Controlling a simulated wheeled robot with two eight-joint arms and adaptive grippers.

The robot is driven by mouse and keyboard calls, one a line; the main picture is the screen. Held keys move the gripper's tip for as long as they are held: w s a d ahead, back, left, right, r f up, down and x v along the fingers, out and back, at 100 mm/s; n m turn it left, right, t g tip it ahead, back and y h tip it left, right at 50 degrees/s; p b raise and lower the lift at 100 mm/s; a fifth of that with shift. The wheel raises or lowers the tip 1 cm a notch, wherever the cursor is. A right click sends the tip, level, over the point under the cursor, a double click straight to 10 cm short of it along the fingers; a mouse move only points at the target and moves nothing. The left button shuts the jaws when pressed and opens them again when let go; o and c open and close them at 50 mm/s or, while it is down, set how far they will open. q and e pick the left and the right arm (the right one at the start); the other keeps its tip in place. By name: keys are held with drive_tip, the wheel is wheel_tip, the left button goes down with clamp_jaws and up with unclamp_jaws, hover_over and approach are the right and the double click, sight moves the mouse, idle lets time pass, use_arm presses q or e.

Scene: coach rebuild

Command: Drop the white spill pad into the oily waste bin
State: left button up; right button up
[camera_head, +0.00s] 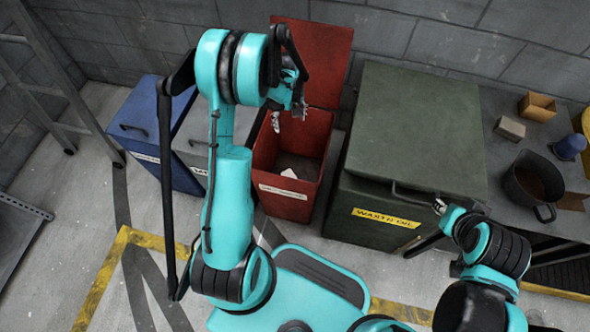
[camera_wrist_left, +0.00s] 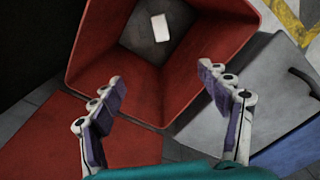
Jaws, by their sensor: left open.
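The white spill pad (camera_head: 289,173) lies down inside the open red bin (camera_head: 322,178), near its front wall. In the left wrist view the pad (camera_wrist_left: 160,27) rests flat on the grey bottom of the red bin (camera_wrist_left: 112,45). The bin's front label is too small to read. My left gripper (camera_head: 288,119) is above the bin's opening. In its wrist view the fingers (camera_wrist_left: 162,92) are spread apart with nothing between them. My right gripper (camera_head: 436,222) is by the front of the green waste oil bin; its finger opening is unclear.
The red lid (camera_head: 318,60) stands raised behind the bin. A grey bin (camera_head: 200,135) and a blue bin (camera_head: 140,115) stand to its left, the green waste oil bin (camera_head: 415,120) to its right. A bench at right carries a dark pot (camera_head: 530,180). Metal racking is at left.

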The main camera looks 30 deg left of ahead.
use_arm(q)
wheel_tip(320, 180, up, 6)
idle(0.6)
